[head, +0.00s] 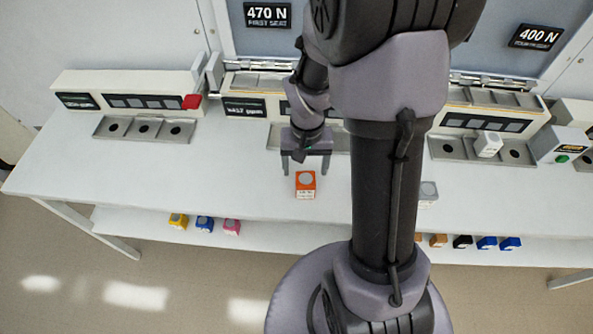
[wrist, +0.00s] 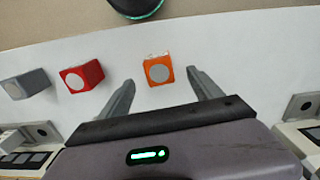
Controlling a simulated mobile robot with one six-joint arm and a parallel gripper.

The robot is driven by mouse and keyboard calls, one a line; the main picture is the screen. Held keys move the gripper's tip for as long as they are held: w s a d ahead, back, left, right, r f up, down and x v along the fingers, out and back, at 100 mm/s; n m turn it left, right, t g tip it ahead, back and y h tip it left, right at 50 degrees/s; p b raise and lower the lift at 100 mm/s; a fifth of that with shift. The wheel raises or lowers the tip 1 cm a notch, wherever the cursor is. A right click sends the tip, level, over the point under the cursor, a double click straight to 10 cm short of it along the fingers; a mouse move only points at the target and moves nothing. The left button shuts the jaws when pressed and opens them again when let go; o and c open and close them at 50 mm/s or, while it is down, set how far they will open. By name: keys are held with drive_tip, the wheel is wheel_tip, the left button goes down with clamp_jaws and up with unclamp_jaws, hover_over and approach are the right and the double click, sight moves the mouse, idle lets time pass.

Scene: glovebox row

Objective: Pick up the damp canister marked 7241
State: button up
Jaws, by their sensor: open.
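An orange canister (head: 305,180) with a grey round top and a white label stands on the white bench; the label is too small to read. In the wrist view the orange canister (wrist: 158,69) shows between and just beyond my fingertips. My gripper (head: 306,168) is open and empty, over the bench just behind the canister. A red canister (wrist: 82,76) and a grey canister (wrist: 25,84) stand to its left in the wrist view. The grey canister (head: 428,192) also shows in the head view, right of my arm. I cannot tell which canister is marked 7241 or damp.
A white canister (head: 488,144) sits in the right tray (head: 444,148). An empty three-hole tray (head: 103,126) lies at left. Several coloured canisters, including a yellow one (head: 178,220), stand on the lower shelf. My arm hides part of the bench. The bench left of the orange canister is clear.

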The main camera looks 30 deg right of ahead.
sight(304, 181)
wheel_tip(304, 181, down, 6)
drive_tip(key=shift+r+b, duration=0.15)
drive_tip(key=shift+b, duration=0.5)
drive_tip(key=f, duration=0.1)
drive_tip(key=f+b, duration=0.1)
drive_tip(key=f, duration=0.1)
drive_tip(key=f+b, duration=0.1)
drive_tip(key=f, duration=0.1)
drive_tip(key=shift+w+d+f, duration=0.2)
drive_tip(key=shift+w+d, duration=0.1)
drive_tip(key=shift+d, duration=0.1)
drive_tip(key=shift+r, duration=0.15)
drive_tip(key=shift+c, duration=0.6)
drive_tip(key=c, duration=1.4)
